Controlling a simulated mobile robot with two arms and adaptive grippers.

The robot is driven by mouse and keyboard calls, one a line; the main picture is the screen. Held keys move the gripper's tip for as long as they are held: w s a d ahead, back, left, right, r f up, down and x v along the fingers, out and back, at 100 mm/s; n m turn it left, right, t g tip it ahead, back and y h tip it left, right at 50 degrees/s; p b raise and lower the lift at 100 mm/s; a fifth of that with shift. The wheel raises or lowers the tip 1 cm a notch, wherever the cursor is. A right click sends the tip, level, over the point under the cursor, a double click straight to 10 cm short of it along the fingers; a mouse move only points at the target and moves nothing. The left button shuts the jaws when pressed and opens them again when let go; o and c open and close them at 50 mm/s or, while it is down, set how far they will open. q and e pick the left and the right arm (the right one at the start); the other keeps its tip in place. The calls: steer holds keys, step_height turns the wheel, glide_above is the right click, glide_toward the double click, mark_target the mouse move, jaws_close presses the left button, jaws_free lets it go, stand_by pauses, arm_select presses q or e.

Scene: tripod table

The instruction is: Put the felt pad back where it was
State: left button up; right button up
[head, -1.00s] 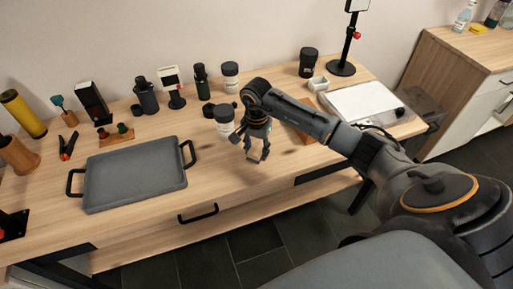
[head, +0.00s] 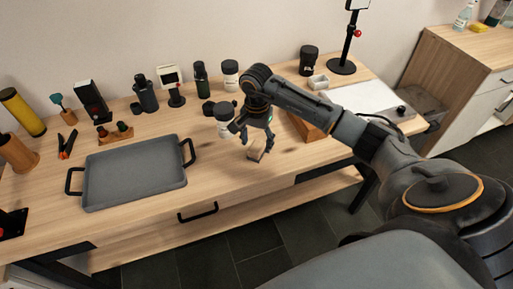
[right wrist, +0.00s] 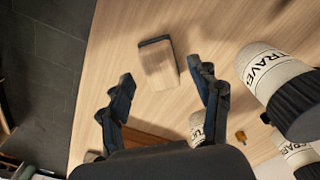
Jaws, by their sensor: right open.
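A small wooden block with a dark strip along one edge, likely the felt pad (head: 255,155), is on the light wood table near its front, right of the grey tray. In the right wrist view the block (right wrist: 159,68) lies beyond and between the spread fingertips, with visible space on both sides. My right gripper (head: 257,142) is open and empty just above it; its two fingers also show in the right wrist view (right wrist: 161,78). My left gripper is not in view.
A grey tray (head: 135,178) fills the table's left middle. White labelled jars (right wrist: 268,72) stand close beside the right gripper. Several bottles and tools line the back. A wooden box (head: 306,127) and a white-topped device (head: 365,103) are at right. The front strip right of the tray is clear.

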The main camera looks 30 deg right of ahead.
mark_target(256, 147)
step_height(256, 147, up, 9)
steer(key=b, duration=0.1)
steer(key=shift+f, duration=0.1)
stand_by(0.5)
